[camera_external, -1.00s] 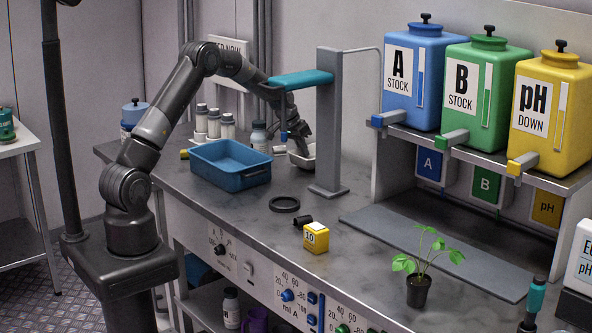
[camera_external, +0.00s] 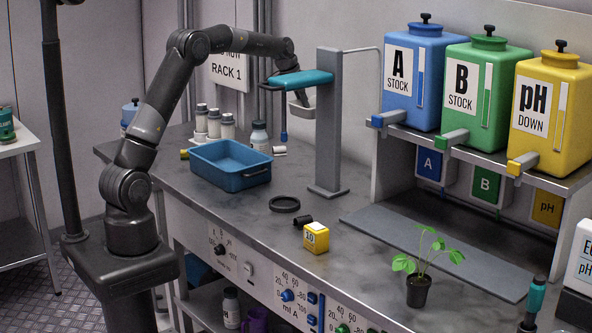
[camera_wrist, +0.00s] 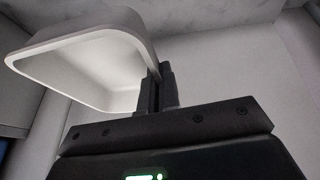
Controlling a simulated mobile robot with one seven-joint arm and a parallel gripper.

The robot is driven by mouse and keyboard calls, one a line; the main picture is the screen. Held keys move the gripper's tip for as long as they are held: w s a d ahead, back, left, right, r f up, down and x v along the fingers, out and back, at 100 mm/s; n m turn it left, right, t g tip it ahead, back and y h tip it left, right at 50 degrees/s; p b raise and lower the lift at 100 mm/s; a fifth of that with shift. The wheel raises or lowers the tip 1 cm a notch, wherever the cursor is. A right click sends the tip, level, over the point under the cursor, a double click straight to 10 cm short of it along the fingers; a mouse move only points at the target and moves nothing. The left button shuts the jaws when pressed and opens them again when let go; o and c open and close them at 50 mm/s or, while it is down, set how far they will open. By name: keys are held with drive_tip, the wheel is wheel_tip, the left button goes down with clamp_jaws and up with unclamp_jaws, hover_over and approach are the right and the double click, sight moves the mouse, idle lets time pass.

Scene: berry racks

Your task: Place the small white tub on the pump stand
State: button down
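The small white tub (camera_external: 301,107) is up in the air in the external view, just below and behind the teal arm of a grey post stand, probably the pump stand (camera_external: 328,130). In the wrist view the tub (camera_wrist: 85,55) is large, with its opening showing. My gripper (camera_wrist: 157,88) is shut on the tub's rim or side wall at its right end. In the external view the gripper is mostly hidden behind the teal arm (camera_external: 301,79). A thin tube with a blue end (camera_external: 283,122) hangs from that arm, close to the tub.
A blue tray (camera_external: 230,168) stands left of the post, with several white bottles (camera_external: 214,122) behind it. A black ring (camera_external: 284,204), a yellow block (camera_external: 315,238) and a potted seedling (camera_external: 418,290) are nearer. The grey mat (camera_external: 435,250) at right is bare.

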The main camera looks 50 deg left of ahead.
drive_tip(key=shift+r, duration=0.2)
wheel_tip(320, 180, up, 5)
drive_tip(key=shift+r, duration=0.1)
drive_tip(key=s+a+n+y, duration=0.1)
drive_tip(key=s+a+n, duration=0.2)
drive_tip(key=s+a, duration=0.7)
drive_tip(key=s+a+n+y, duration=0.25)
drive_tip(key=s+a, duration=0.45)
drive_tip(key=a, duration=0.6)
drive_tip(key=s+a+n, duration=0.4)
drive_tip(key=s+a, duration=0.4)
drive_tip(key=a, duration=0.4)
drive_tip(key=s+a+n+g+y, duration=0.15)
drive_tip(key=s+a+n, duration=0.45)
drive_tip(key=s, duration=1)
drive_tip(key=f, duration=0.8)
drive_tip(key=a+f+m, duration=0.1)
drive_tip(key=f, duration=0.7)
drive_tip(key=f+m, duration=0.1)
drive_tip(key=f, duration=0.8)
drive_tip(key=shift+a, duration=0.4)
drive_tip(key=shift+f, duration=2.35)
